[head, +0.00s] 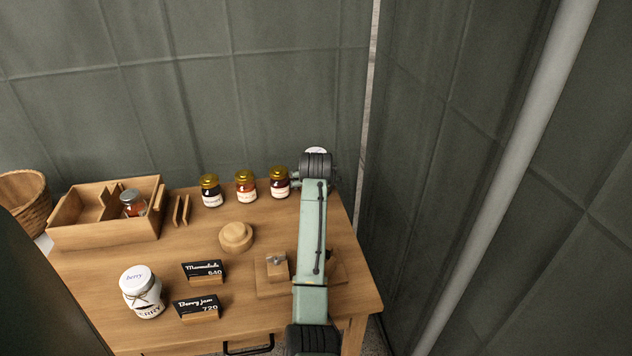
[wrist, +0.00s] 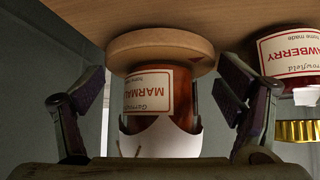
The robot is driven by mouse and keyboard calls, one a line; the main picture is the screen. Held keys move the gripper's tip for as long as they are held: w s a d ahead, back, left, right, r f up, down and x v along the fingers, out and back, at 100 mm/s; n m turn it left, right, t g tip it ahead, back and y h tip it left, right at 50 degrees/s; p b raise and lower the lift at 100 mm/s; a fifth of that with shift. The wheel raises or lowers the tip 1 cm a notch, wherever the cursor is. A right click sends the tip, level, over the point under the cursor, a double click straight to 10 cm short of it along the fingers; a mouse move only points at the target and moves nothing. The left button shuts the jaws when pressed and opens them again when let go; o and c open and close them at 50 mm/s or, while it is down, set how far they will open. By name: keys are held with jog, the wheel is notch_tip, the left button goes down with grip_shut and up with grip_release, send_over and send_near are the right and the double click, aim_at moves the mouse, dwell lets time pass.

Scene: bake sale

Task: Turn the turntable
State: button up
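The wrist view is upside down. In it, a round wooden disc (wrist: 160,50), apparently the turntable, lies on the table and bears a marmalade jar (wrist: 150,92) with a white cover at its lid end. My gripper (wrist: 158,92) is open, one finger on each side of the jar near the disc, with gaps visible on both sides; nothing is held. In the head view my arm reaches to the table's back right and hides the disc and the fingers. A bit of white (head: 316,150) shows beyond the wrist, perhaps the jar's cover.
A strawberry jar (wrist: 292,58) stands close beside my gripper. Gold-lidded jars (head: 245,187) line the table's back. A wooden box (head: 105,235), round wooden piece (head: 236,237), white berry jar (head: 142,292) and price signs (head: 204,272) lie left of my arm. Dark curtain walls are close behind and right.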

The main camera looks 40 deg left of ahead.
jog(key=c, duration=0.7)
jog(key=shift+w+d+n, duration=0.1)
jog(key=shift+n, duration=0.3)
jog(key=shift+w+d+n+g+y, duration=0.15)
jog(key=shift+n+g+y, duration=0.6)
jog(key=shift+n, duration=0.4)
jog(key=shift+w+d+n+g+y, duration=0.15)
jog(key=shift+n+g+y, duration=0.4)
jog(key=shift+n+g, duration=0.45)
jog(key=shift+w+f+n+g+y+b, duration=0.15)
jog(key=shift+n+g+b, duration=0.3)
jog(key=shift+n, duration=0.35)
jog(key=shift+w+r+n+g+y+b, duration=0.15)
jog(key=shift+n+g+b, duration=0.25)
jog(key=shift+n, duration=0.35)
jog(key=shift+w+n+g+b, duration=0.1)
jog(key=shift+n+g+b, duration=0.65)
jog(key=shift+n, duration=0.25)
jog(key=shift+n+g+b, duration=0.3)
jog(key=shift+n+g, duration=0.25)
jog(key=shift+n, duration=0.05)
